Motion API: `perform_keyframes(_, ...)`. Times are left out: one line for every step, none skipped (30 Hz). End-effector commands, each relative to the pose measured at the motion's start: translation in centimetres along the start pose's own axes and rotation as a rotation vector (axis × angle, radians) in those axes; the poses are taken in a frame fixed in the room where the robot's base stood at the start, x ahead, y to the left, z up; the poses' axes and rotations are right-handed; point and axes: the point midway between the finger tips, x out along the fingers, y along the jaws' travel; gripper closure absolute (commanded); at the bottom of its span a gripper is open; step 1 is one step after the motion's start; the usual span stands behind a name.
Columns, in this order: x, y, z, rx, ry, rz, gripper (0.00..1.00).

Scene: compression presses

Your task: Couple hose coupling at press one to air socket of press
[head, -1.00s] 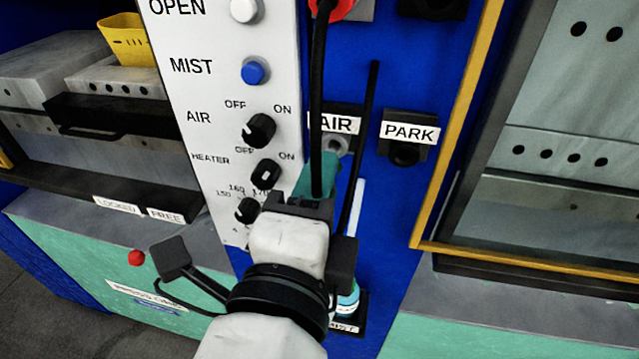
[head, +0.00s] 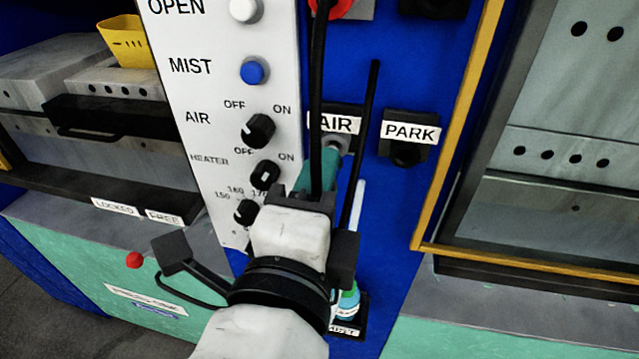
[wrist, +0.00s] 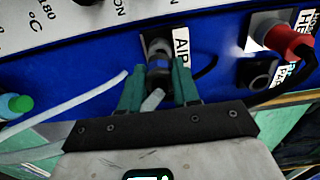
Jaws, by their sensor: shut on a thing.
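The air socket (head: 337,144) is a grey round fitting under the AIR label on the blue panel; it also shows in the wrist view (wrist: 157,46). My gripper (head: 325,168) is right below and in front of it, with teal fingers. In the wrist view my gripper (wrist: 159,80) is shut on the hose coupling (wrist: 158,73), a dark cylinder between the fingers. The coupling's front end is lined up with the socket and very close to it; I cannot tell whether they touch. In the head view the fingers hide the coupling.
A black hose (head: 318,90) passes in front of the panel. The PARK holder (head: 404,153) is right of the socket. The white control panel (head: 215,110) with knobs is close on the left. A bottle (head: 348,300) stands below. A yellow frame edge (head: 455,150) borders the right.

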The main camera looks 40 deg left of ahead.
Motion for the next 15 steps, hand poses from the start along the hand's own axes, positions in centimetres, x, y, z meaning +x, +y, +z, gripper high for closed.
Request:
perform_keyframes(0.1,0.0,0.0,0.000,0.000,-0.001,1.00)
perform_keyframes(0.2,0.0,0.0,0.000,0.000,-0.001,1.00)
perform_keyframes(0.3,0.0,0.0,0.000,0.000,0.000,1.00)
perform_keyframes(0.4,0.0,0.0,0.000,0.000,0.000,1.00)
perform_keyframes(0.4,0.0,0.0,0.000,0.000,0.000,1.00)
perform_keyframes(0.5,0.0,0.0,0.000,0.001,0.000,1.00)
perform_keyframes(0.6,0.0,0.0,0.000,0.001,0.000,1.00)
perform_keyframes(0.7,0.0,0.0,0.000,0.001,0.000,1.00)
perform_keyframes(0.7,0.0,0.0,0.000,0.001,-0.001,1.00)
perform_keyframes(0.8,0.0,-0.1,0.000,0.001,-0.001,1.00)
perform_keyframes(0.9,0.0,-0.1,0.000,0.001,-0.001,1.00)
perform_keyframes(1.0,0.0,-0.1,0.000,0.001,-0.001,1.00)
perform_keyframes(1.0,0.0,-0.1,0.000,0.001,-0.001,1.00)
perform_keyframes(1.1,0.0,-0.1,0.000,0.001,-0.001,1.00)
perform_keyframes(1.2,0.0,-0.1,0.000,0.001,-0.001,1.00)
